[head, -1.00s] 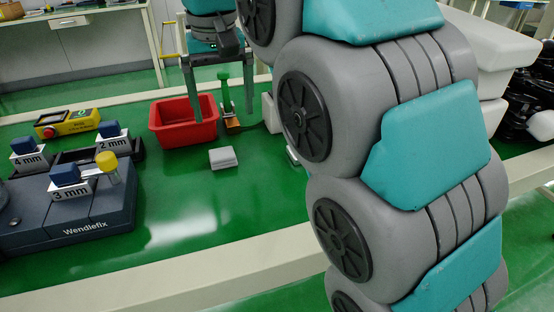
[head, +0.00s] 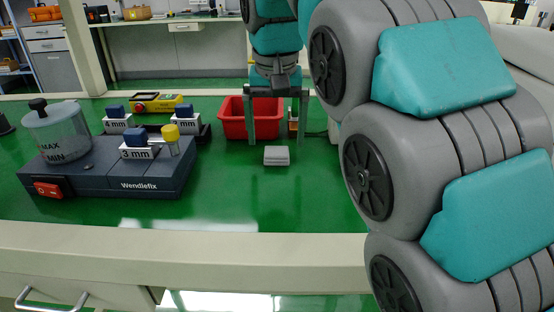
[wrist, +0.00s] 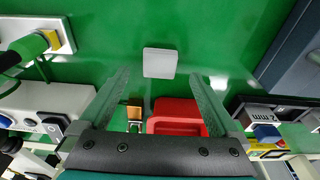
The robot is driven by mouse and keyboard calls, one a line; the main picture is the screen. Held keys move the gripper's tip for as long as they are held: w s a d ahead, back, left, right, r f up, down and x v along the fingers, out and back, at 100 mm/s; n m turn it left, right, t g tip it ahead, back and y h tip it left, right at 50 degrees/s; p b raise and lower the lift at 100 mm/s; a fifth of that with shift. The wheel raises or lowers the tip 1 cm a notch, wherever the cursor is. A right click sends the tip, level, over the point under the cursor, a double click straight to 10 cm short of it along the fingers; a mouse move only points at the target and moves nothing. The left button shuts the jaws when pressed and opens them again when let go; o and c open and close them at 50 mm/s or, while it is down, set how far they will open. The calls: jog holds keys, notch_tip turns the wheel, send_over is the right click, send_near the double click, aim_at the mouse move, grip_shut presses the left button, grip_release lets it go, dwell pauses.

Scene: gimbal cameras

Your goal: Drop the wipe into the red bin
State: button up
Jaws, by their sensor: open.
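The wipe (head: 276,156) is a small pale grey folded pad lying flat on the green table. It also shows in the wrist view (wrist: 160,62), between and just ahead of the fingertips. The red bin (head: 234,121) stands behind the wipe and to its left in the head view. In the wrist view the bin (wrist: 176,117) shows between the fingers, near the gripper's palm. My gripper (head: 277,142) is open and empty, pointing down, with its fingers wide apart. Its left finger hides part of the bin in the head view.
A dark blue Wendlefix device (head: 110,176) with labelled blocks and a clear jar stands to the left. A yellow box (head: 158,103) lies behind it. A wooden-based item (wrist: 134,112) stands beside the bin. The table front around the wipe is clear.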

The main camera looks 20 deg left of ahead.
aim_at(277, 150)
jog(key=shift+w+f, duration=0.2)
jog(key=shift+f, duration=1.3)
jog(key=shift+c, duration=0.3)
grip_shut()
jog(key=shift+r, duration=0.1)
